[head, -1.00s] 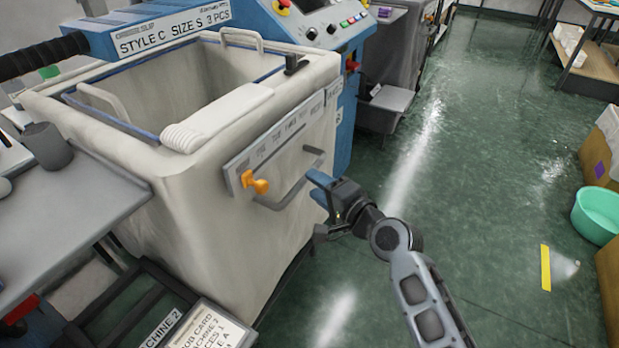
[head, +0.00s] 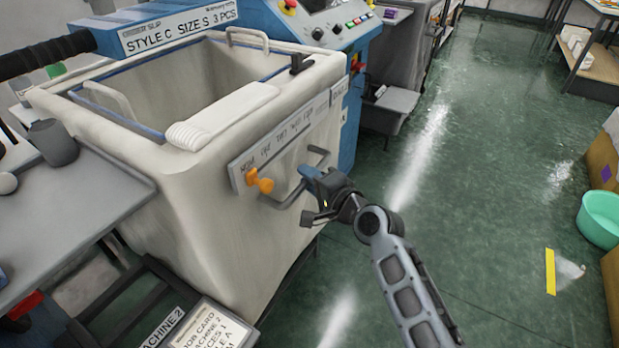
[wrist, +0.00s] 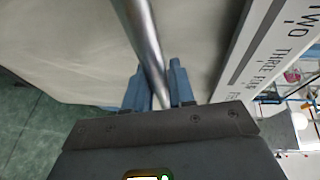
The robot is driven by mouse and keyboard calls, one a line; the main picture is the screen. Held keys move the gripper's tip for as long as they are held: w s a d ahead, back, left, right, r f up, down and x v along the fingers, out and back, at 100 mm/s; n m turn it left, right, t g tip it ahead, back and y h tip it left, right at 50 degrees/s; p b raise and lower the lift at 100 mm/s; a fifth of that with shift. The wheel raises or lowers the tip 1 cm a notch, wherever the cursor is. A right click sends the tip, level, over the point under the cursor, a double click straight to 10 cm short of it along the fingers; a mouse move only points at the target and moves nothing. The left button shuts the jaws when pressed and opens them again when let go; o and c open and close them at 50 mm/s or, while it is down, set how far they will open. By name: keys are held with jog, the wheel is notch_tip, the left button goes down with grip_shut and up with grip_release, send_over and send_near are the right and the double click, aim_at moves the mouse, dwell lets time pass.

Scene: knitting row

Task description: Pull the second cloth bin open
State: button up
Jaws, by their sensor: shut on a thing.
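The cloth bin (head: 205,225) is a cream box with an open top, standing under a blue machine. A grey bar handle (head: 289,195) sticks out from its front, below a label strip with an orange knob (head: 259,181). My gripper (head: 305,180) is at the handle. In the wrist view the metal handle bar (wrist: 146,40) runs between the two blue fingers of my gripper (wrist: 160,85), which are shut on it. The bin front (wrist: 75,45) shows behind the bar. Which bin in the row this is cannot be told for certain.
A grey table (head: 85,195) stands at the left of the bin, with a dark cup (head: 54,142) on it. A job card (head: 208,328) is low in front. The green floor (head: 480,190) to the right is open, with a teal basin (head: 600,218) at the far right.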

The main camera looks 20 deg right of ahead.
grip_shut()
jog(key=s+d+b, duration=0.2)
jog(key=s+d, duration=0.8)
jog(key=s, duration=0.3)
jog(key=s+d+b, duration=0.1)
jog(key=s+d, duration=0.8)
jog(key=s, duration=0.5)
jog(key=shift+s+d+b, duration=0.2)
jog(key=shift+d+b, duration=0.15)
jog(key=shift+d, duration=0.05)
jog(key=o, duration=0.6)
grip_release()
jog(key=shift+c, duration=0.2)
jog(key=v, duration=0.7)
jog(key=shift+s, duration=0.35)
